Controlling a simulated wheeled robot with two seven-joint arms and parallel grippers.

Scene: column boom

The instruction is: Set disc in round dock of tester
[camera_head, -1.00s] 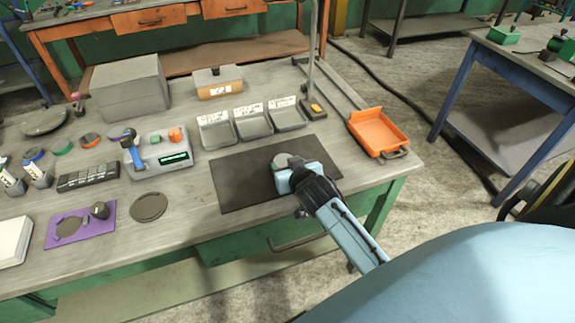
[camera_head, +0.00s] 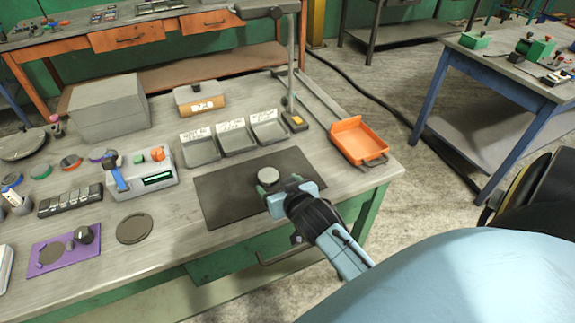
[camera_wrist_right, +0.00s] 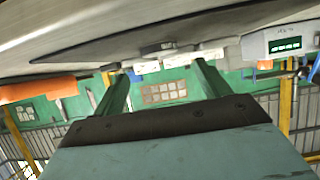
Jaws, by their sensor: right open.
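A grey round disc (camera_head: 268,176) lies on the dark mat (camera_head: 225,205) near the front of the bench. My right gripper (camera_head: 288,190) is open and empty, just to the front right of the disc and apart from it. In the right wrist view, the disc (camera_wrist_right: 158,48) shows ahead, beyond the two spread green fingers (camera_wrist_right: 162,85).
Three grey labelled trays (camera_head: 235,139) stand behind the mat, with a lamp post (camera_head: 291,65) behind them. An orange tray (camera_head: 358,141) is at the right edge. A dark round pad (camera_head: 135,228) and a purple board (camera_head: 64,250) lie at the left. The bench between pad and mat is clear.

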